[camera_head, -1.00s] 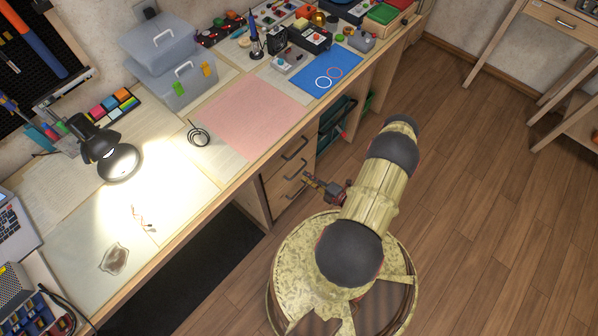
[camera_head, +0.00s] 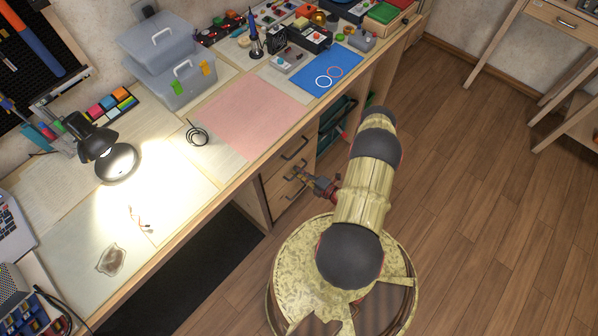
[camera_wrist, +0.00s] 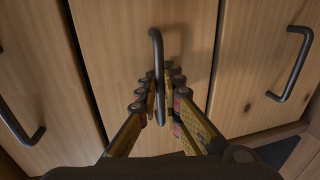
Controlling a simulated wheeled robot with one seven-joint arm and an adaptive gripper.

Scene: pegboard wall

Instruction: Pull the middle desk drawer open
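The desk's drawer stack shows in the head view below the desktop. The middle drawer (camera_wrist: 108,28) fills the centre of the wrist view, where the stack appears turned sideways. It looks shut. Its dark bar handle (camera_wrist: 156,45) stands out from the wooden front. My gripper (camera_wrist: 160,78) has one finger on each side of this handle, with the bar between the fingertips. The fingers look apart, with a narrow gap; firm contact is not clear. In the head view my gripper (camera_head: 299,174) is at the drawer front, and my arm hides part of the area.
Another drawer's handle (camera_wrist: 291,66) is at right in the wrist view, and one more (camera_wrist: 22,128) is at left. The desktop (camera_head: 180,190) overhangs the drawers. Open shelves (camera_head: 338,118) lie beyond them. The wooden floor (camera_head: 480,200) to the right is clear.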

